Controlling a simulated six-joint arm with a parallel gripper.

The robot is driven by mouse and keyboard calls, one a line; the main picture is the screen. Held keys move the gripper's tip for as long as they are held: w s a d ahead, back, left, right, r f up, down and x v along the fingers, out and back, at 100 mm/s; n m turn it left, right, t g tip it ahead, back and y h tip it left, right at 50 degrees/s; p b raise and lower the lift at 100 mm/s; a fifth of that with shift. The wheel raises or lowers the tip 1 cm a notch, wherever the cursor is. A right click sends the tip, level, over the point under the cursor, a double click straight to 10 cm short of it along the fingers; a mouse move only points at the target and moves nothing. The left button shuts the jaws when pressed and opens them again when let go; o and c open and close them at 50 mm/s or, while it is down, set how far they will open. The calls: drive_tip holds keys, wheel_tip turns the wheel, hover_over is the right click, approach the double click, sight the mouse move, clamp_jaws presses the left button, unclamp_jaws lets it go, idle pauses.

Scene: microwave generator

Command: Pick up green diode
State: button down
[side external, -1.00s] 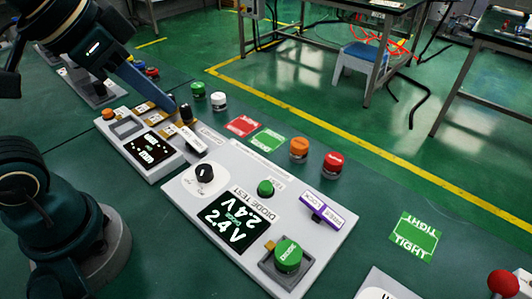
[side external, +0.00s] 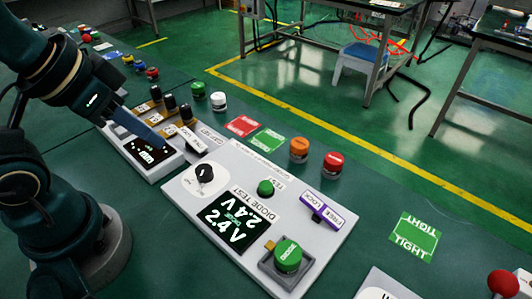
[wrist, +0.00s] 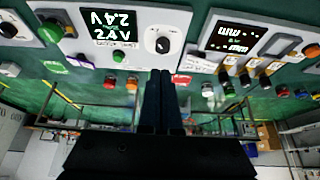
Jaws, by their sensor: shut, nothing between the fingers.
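A green diode (side external: 288,255), a round cap with a white label, sits in a grey square socket at the near right corner of the diode test panel (side external: 215,230). In the wrist view the green diode (wrist: 50,31) shows at the upper left. My gripper (side external: 163,146) is shut and empty. It hangs over the smaller panel to the left of the test panel, well apart from the diode. In the wrist view my gripper fingers (wrist: 160,74) lie together and point up the picture, below the black knob.
The test panel display (side external: 235,222) reads 2.4V. A purple-and-white lock lever (side external: 321,209) stands near the diode. Orange (side external: 299,149) and red (side external: 333,164) caps stand behind the panel. Several black knobs stand beside my gripper. A green TIGHT mark (side external: 414,237) lies on clear table at right.

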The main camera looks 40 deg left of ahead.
drive_tip(key=shift+c, duration=1.2)
unclamp_jaws()
